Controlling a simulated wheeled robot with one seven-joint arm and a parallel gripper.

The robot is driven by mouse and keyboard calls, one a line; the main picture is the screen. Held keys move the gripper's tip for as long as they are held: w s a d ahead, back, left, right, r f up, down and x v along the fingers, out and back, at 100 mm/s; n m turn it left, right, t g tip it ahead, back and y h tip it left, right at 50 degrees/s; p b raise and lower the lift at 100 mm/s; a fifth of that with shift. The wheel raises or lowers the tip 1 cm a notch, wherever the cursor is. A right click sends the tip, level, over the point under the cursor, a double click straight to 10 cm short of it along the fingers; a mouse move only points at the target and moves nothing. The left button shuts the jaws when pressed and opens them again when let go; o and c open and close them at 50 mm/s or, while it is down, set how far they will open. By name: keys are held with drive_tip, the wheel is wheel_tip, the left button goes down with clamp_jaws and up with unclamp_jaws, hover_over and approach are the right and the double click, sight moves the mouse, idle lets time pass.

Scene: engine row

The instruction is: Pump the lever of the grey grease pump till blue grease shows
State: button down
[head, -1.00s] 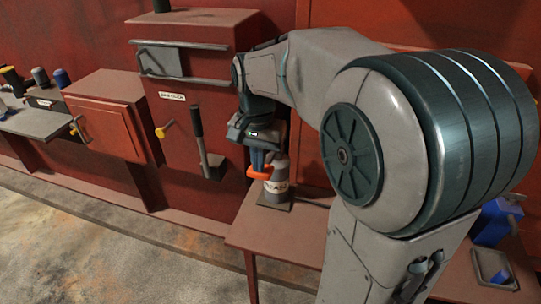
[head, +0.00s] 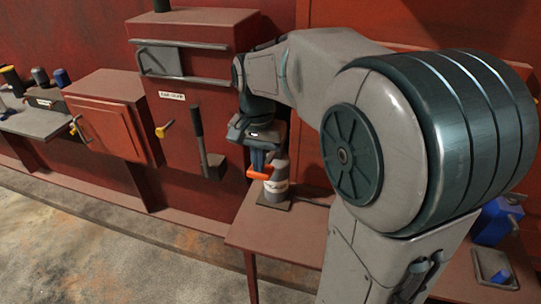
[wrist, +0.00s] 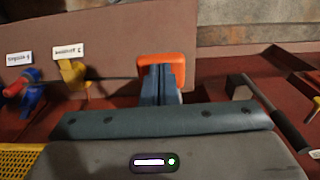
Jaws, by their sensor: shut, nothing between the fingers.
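The grease pump (head: 277,185) is a small grey cylinder with a pale label. It stands upright on a dark base plate on the brown table. The shut fingers (wrist: 163,67) also show in the wrist view. A thin dark rod (wrist: 112,78) runs left from behind them; I cannot tell whether it is the lever. No blue grease is distinguishable.
A red cabinet with a dark upright handle (head: 196,122) and a yellow knob (head: 164,129) stands left of the gripper. Labelled yellow (wrist: 72,74) and red-blue (wrist: 24,92) fittings show in the wrist view. A blue container (head: 496,222) and a tray (head: 480,268) are at right.

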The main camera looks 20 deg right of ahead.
sight(259, 177)
drive_tip(key=shift+f+b, duration=1.7)
drive_tip(key=shift+f, duration=0.85)
wheel_tip(259, 177, up, 6)
drive_tip(key=p, duration=0.4)
drive_tip(key=shift+f+p, duration=0.2)
drive_tip(key=shift+p, duration=0.15)
drive_tip(key=shift+f, duration=0.1)
